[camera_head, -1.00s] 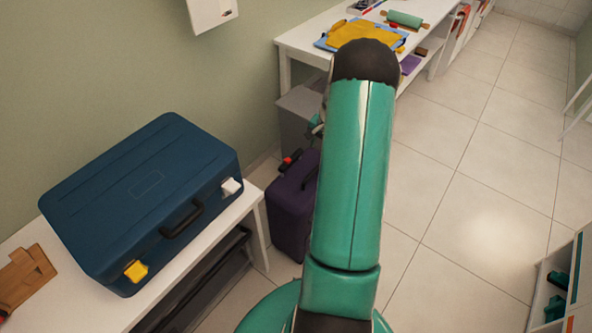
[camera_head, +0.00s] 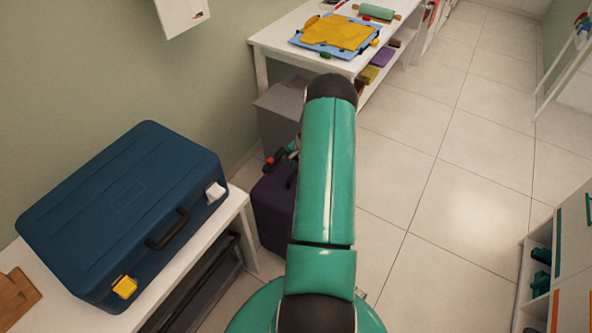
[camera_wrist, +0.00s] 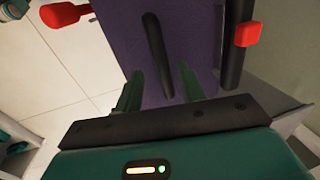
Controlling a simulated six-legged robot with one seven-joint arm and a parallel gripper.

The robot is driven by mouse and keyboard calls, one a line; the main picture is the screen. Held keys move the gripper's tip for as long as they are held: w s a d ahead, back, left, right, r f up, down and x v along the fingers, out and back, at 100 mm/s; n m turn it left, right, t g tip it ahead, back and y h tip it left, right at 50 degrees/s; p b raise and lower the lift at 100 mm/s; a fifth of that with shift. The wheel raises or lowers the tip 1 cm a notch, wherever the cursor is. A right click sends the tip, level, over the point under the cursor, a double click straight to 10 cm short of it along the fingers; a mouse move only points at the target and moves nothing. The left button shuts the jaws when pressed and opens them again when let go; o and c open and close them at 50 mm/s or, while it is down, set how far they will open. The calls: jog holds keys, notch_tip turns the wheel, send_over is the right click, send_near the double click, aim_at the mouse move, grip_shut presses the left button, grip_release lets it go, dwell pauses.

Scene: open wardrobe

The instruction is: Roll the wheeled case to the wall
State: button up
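The wheeled case, a purple case (camera_head: 270,215), stands on the floor between the white bench and a grey box, partly hidden by my arm. In the wrist view the purple case (camera_wrist: 185,30) fills the middle, with a dark handle (camera_wrist: 156,50) on its face. My gripper (camera_wrist: 160,85) is open. Its two teal fingers are apart, and the lower end of the handle appears between them in the picture. I cannot tell whether the fingers touch it. In the head view my gripper is mostly hidden behind my arm.
A blue case (camera_head: 120,215) lies on the white bench (camera_head: 235,205) at left. A grey box (camera_head: 275,115) stands behind the purple case, beside a white table (camera_head: 270,42). Shelving (camera_head: 560,260) is at right. The tiled floor (camera_head: 450,180) between is clear.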

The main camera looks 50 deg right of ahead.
jog(key=shift+w+f, duration=0.2)
jog(key=shift+f, duration=0.4)
jog(key=shift+w+f, duration=0.15)
jog(key=shift+f, duration=0.45)
grip_shut()
jog(key=shift+a, duration=0.15)
